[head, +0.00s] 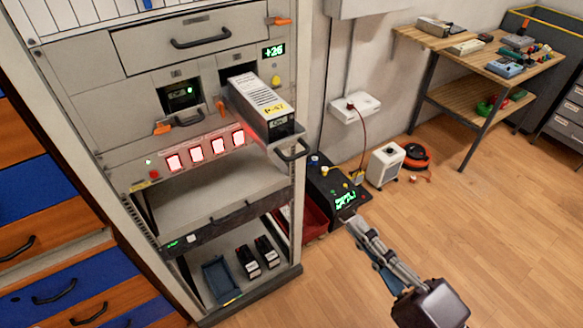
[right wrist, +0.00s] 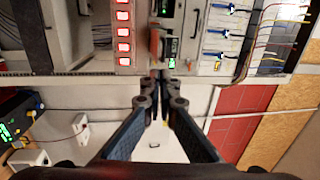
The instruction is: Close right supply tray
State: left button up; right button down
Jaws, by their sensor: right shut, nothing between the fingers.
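The right supply tray (head: 272,140) is slid out of the right bay of the rack in the head view. It bears a power supply (head: 262,100) with a yellow P-47 label and a black front end. A dark handle (head: 293,150) is at the tray's front edge. My right gripper (head: 352,222) is below and to the right of the tray, apart from it. Its fingers are shut and empty; they also show in the right wrist view (right wrist: 163,88), pointing at the rack. My left gripper is not in view.
The rack has a left bay with a green-lit unit (head: 180,93), a row of red-lit squares (head: 205,150) and an open lower shelf (head: 220,190). A black box with a green display (head: 340,195) and a white unit (head: 385,165) stand on the floor.

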jog(key=p, duration=0.4)
send_near(301, 156)
jog(key=x, duration=0.6)
jog(key=shift+w+a+f, duration=0.1)
jog(key=shift+w+a, duration=0.2)
jog(key=shift+w, duration=0.1)
